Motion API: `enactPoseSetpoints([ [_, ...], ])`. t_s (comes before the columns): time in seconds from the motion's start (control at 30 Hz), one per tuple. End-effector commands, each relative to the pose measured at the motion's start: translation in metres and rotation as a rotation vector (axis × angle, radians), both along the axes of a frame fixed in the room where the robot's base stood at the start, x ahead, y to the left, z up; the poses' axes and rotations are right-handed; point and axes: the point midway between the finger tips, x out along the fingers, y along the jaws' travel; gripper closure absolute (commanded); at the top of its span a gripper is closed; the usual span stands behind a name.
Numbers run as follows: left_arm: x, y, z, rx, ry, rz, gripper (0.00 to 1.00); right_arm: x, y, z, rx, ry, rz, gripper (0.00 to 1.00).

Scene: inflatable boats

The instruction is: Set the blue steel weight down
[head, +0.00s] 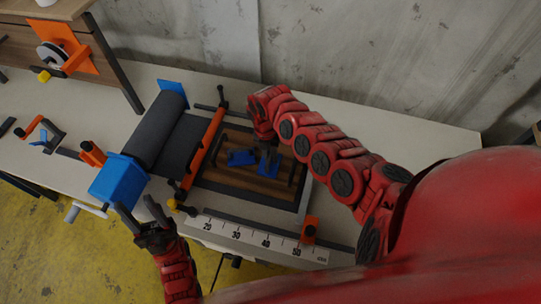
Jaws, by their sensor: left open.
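A blue steel weight (240,158) shows on the brown wooden board (225,179) in the middle of the table. Another blue piece (268,166) shows just right of it; I cannot tell whether both are one weight. My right gripper (264,148) reaches down from above at these blue pieces. Its fingers are small and partly hidden, so I cannot tell whether they grip anything or whether the blue piece under it touches the board. My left gripper (136,208) is open and empty, at the table's front edge, left of the ruler.
A dark roller (157,130) with blue end blocks (118,180) stands left of the board. An orange bar (205,146) lies between them. A white ruler (265,238) runs along the front, with an orange block (310,229) near its right end. The table's back right is clear.

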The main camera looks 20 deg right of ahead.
Motion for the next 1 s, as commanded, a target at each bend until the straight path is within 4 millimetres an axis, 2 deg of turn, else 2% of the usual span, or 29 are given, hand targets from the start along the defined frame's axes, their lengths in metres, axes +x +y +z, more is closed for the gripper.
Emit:
enactPoseSetpoints([
  [0.03, 0.0, 0.0, 0.0, 0.0, 0.0, 0.0, 0.51, 0.0, -0.001, -0.001, -0.001, 0.001, -0.001, 0.68],
  [0.13, 0.0, 0.0, 0.0, 0.0, 0.0, 0.0, 0.51, 0.0, -0.001, 0.0, -0.001, 0.001, -0.001, 0.51],
  [0.4, 0.0, 0.0, 0.0, 0.0, 0.0, 0.0, 0.51, 0.0, 0.0, 0.0, 0.0, 0.0, -0.001, 0.51],
  [0.53, 0.0, 0.0, -0.003, 0.0, 0.0, 0.0, 0.51, 0.003, 0.0, 0.007, 0.0, -0.003, -0.001, 0.51],
  [0.67, 0.0, 0.0, -0.01, 0.0, 0.0, 0.0, 0.51, 0.006, 0.0, 0.029, -0.004, -0.004, 0.0, 0.51],
  [1.0, 0.0, 0.0, -0.035, 0.0, 0.0, 0.0, 0.51, 0.018, 0.006, 0.098, -0.001, -0.005, 0.0, 0.51],
])
